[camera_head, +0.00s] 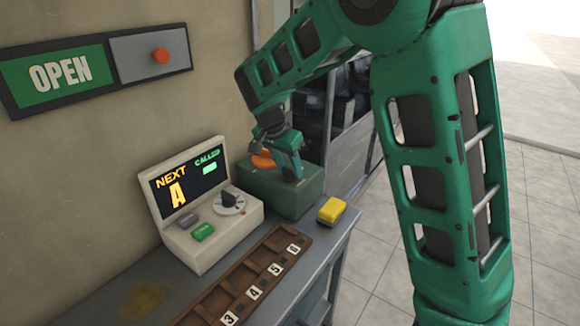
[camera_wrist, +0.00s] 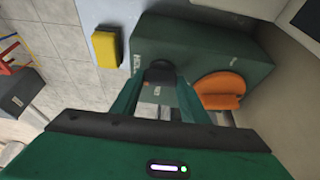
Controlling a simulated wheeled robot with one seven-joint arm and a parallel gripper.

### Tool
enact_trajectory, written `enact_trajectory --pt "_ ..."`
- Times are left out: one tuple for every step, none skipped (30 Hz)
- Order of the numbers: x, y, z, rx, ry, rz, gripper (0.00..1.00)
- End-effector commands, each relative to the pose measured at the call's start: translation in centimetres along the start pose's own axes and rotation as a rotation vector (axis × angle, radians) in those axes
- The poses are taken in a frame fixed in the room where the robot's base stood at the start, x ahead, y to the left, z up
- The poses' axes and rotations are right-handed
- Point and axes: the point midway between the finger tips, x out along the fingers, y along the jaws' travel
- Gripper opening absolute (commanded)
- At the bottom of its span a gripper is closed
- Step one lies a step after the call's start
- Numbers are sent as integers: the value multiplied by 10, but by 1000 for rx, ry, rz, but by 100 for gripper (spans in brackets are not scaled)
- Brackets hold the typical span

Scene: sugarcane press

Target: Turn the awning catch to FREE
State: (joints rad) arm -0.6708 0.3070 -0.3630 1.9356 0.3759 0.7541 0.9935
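A green box (camera_head: 284,190) stands at the far end of the grey counter. It also fills the upper middle of the wrist view (camera_wrist: 200,50). A black knob (camera_wrist: 160,72) sits on the box, with partly hidden white lettering beside its left side; I take it for the awning catch. Its pointing direction is not clear. My gripper (camera_head: 288,170) is at the box, and in the wrist view its spread fingers (camera_wrist: 160,90) stand on either side of the knob. I cannot tell whether they touch it. In the head view my gripper hides the knob.
An orange round part (camera_wrist: 221,90) is on the box, close to the right finger. A yellow block (camera_head: 331,210) lies on the counter. A display unit (camera_head: 205,235) with a dial and a numbered wooden rack (camera_head: 240,290) stand nearer. An OPEN sign (camera_head: 60,75) hangs on the wall.

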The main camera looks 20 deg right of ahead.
Motion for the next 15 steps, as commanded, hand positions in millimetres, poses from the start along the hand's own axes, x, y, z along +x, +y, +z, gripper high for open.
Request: enact_trajectory --pt "4 6 -11 5 1 -3 18" --pt "2 4 -8 4 2 -4 18" --pt "1 2 -6 2 3 -5 18" --pt "1 2 -6 1 3 -5 18" --pt "1 1 -5 -2 3 -6 18" --pt "0 1 -4 -6 3 -8 18" --pt "0 0 -4 -11 3 -11 18" --pt "0 0 -4 -18 3 -14 18" --pt "0 0 -4 -29 2 -18 18" --pt "-1 0 -4 -39 2 -23 18" --pt "-1 0 -3 -50 2 -28 18" --pt "-1 0 -3 -69 3 -36 18" --pt "-1 0 -3 -83 3 -42 18" --pt "-1 0 -3 -101 3 -49 18" --pt "-1 0 -3 -125 3 -59 18"
